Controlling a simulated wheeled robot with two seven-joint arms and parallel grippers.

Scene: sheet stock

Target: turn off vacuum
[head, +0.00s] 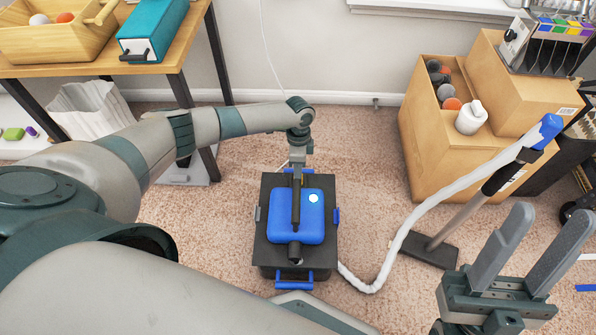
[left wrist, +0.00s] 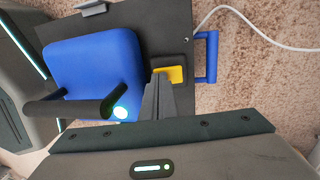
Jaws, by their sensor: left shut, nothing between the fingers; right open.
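The vacuum (head: 312,228) is a black box with a blue top and a dark handle, standing on the carpet. A round lit spot (head: 314,198) shows on its blue top, and it glows in the left wrist view (left wrist: 120,113). A yellow switch (left wrist: 170,74) sits on the black lid beside the blue top. My left gripper (left wrist: 158,82) is shut and empty, its fingertips at or just above the near edge of the yellow switch; contact is unclear. In the head view my left arm hides the switch. My right gripper (head: 528,225) is open and empty, at lower right.
A white hose (head: 408,225) runs from the vacuum to a floor nozzle wand (head: 470,215) on the right. Cardboard boxes (head: 420,150) stand at the back right. A wooden table (head: 185,60) with a teal case (head: 150,32) is at upper left. A white cord (left wrist: 235,12) lies near the vacuum.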

